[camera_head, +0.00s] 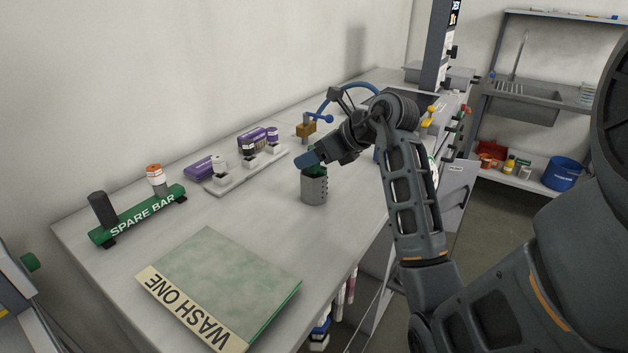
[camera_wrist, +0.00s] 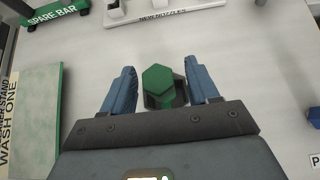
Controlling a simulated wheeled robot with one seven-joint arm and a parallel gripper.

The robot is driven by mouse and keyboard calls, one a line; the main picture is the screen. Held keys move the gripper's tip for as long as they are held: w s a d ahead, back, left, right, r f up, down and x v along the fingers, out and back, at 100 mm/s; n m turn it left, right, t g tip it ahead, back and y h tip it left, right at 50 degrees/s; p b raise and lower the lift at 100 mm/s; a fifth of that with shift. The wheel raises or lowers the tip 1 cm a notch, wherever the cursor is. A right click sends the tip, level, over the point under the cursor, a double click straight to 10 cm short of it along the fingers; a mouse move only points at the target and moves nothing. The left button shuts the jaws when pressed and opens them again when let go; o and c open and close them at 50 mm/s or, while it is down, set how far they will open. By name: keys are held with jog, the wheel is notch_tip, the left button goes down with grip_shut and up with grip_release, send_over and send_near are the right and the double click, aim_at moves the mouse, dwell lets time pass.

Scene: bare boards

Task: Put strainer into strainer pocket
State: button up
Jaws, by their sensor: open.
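A grey cylinder with small dark holes (camera_head: 314,188), which looks like the strainer, stands upright on the bench in the head view. Green shows at its top, partly hidden by my gripper. In the wrist view its green hexagonal top (camera_wrist: 158,79) lies between the two blue fingers, with dark grey around it. My gripper (camera_wrist: 159,70) is open, one finger on each side of the green top with gaps showing. In the head view my gripper (camera_head: 312,158) is just above the cylinder. I cannot identify the strainer pocket.
The green spare bar (camera_head: 140,214) lies at the left, and a WASH ONE board (camera_head: 220,275) at the front. A nozzle rack (camera_head: 245,172) is behind. A brass fitting with a blue handle (camera_head: 306,128) stands behind the arm. The bench around the cylinder is clear.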

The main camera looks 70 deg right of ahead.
grip_shut()
dwell(0.3)
jog(key=shift+r, duration=0.1)
